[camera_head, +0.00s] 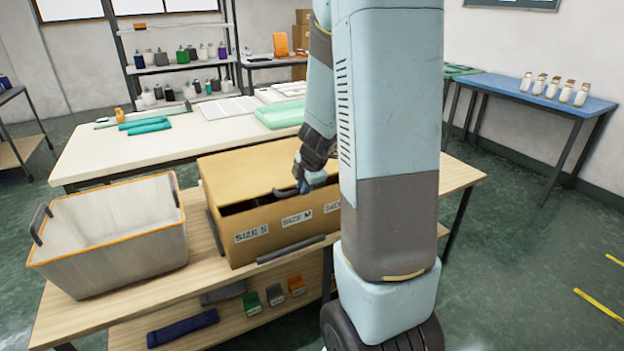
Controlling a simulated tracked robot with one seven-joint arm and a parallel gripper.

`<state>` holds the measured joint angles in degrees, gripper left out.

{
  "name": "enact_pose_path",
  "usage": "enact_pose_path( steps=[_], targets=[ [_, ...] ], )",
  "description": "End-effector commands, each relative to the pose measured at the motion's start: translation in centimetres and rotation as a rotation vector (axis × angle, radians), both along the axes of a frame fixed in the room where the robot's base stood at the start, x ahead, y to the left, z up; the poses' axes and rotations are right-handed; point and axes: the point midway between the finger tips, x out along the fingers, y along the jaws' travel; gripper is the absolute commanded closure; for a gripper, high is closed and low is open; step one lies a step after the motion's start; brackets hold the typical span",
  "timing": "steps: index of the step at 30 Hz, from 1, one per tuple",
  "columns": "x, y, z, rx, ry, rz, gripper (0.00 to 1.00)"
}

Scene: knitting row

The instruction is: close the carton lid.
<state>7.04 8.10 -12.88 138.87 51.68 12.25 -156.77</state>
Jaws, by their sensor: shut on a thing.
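A brown cardboard carton (276,224) stands on a wooden bench, with white labels on its front reading SIZE S and SIZE M and a third partly hidden one. Its lid (245,170) lies almost flat over the top, with a dark gap showing under its front edge. My gripper (300,187) is at the lid's front edge, above the SIZE M label, and is shut on the lid there. The fingertips are small and dark in this view. My arm hides the carton's right end.
A white bin (110,245) with an orange rim stands left of the carton on the wooden bench (205,275). Dark bars lie along the carton's left side and front. A white table (120,150) with folded teal cloths is behind. A blue table (540,95) with several bottles is at right.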

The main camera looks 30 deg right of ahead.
Motion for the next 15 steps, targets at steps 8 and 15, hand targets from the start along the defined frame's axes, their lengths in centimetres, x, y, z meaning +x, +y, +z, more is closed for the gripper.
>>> enact_pose_path(
  steps=[8,15],
  targets=[
    [0.11,-0.17,-1.03,0.007,0.007,-0.003,1.00],
    [0.04,-0.56,-1.09,0.007,0.006,-0.010,1.00]
  ],
)
